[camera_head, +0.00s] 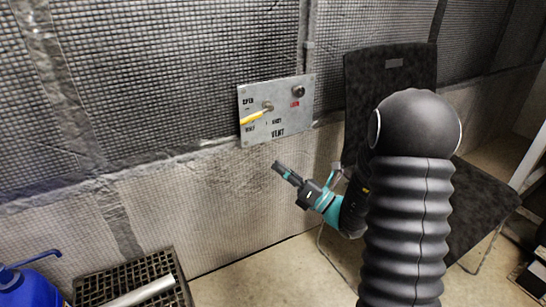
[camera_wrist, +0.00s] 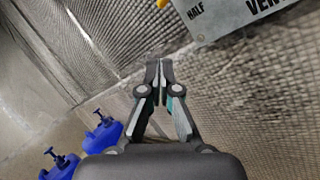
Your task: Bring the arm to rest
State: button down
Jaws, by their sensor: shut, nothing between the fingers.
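My gripper (camera_head: 283,171) is in front of the wall, below the grey vent panel (camera_head: 301,116), and touches nothing that I can see. In the wrist view my gripper (camera_wrist: 159,68) has its fingertips together with nothing between them. The panel carries a yellow lever (camera_head: 256,118), a dark round knob (camera_head: 298,92) and printed words including VENT. The panel's lower part also shows at the top right of the wrist view (camera_wrist: 235,18). My arm is bent, with a black ribbed cover on its near part.
A black chair (camera_head: 389,72) stands at the right, close behind my arm. A blue container (camera_head: 30,288) and a black crate (camera_head: 92,289) with a pale bar on it are at the lower left. Bare floor (camera_head: 240,285) shows between the crate and my arm.

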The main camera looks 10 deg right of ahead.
jog(key=shift+s+d+f, duration=0.2)
jog(key=shift+s+f, duration=0.05)
jog(key=shift+s, duration=0.1)
